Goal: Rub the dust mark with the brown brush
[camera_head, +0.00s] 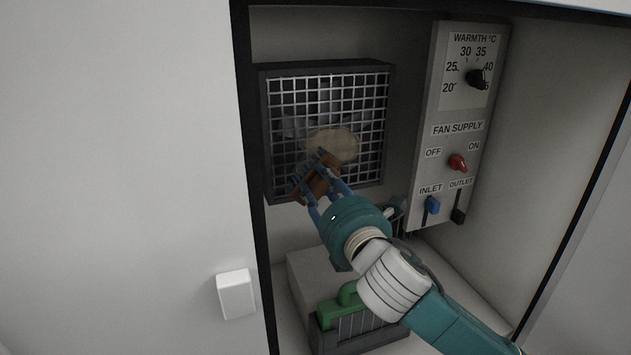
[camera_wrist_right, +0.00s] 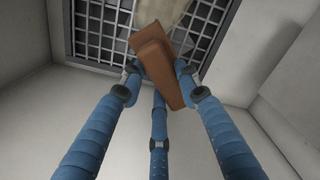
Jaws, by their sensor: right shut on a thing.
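The dust mark (camera_head: 333,145) is a beige patch on the fan grille (camera_head: 287,88) inside the cabinet; its lower part also shows at the top of the right wrist view (camera_wrist_right: 184,12). The brown brush (camera_head: 318,184) is held in my right gripper (camera_head: 317,181), whose blue fingers are shut around it. In the right wrist view the brush (camera_wrist_right: 165,70) sits tilted between the fingers, close to the grille just below the dust mark. Whether it touches the grille I cannot tell. My left gripper is not in view.
A control panel (camera_head: 447,119) with a knob, a red switch and sliders stands right of the grille. A green-handled object (camera_head: 346,302) lies low in the cabinet beneath my right arm. The cabinet's dark left edge (camera_head: 251,150) borders the opening.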

